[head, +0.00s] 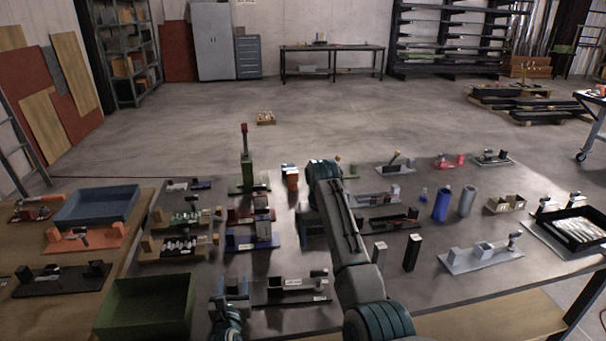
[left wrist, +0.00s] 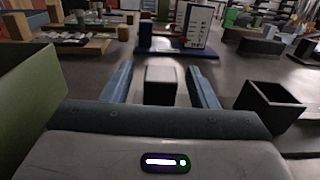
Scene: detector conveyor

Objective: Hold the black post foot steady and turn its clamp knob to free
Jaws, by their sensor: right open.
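The likely black post foot, a dark plate (head: 290,299) with a white label, lies at the front centre in the head view. A dark square socket (head: 275,283) stands at its left and a small upright part, maybe the knob (head: 318,274), at its right. The socket (left wrist: 270,106) also shows in the left wrist view, right of my left gripper. My left gripper (head: 232,287) is beside the foot's left end; its fingers (left wrist: 162,88) are apart, with a grey block between them and gaps either side. My right gripper (head: 304,226) is open beyond the foot, partly hidden by my right arm.
A green bin (head: 147,308) stands just left of my left gripper. A blue foot (head: 255,244) with a pale upright plate is behind the black one. Several other fixtures crowd the table. A black post (head: 412,252) and blue cylinders (head: 441,203) stand right of my right arm.

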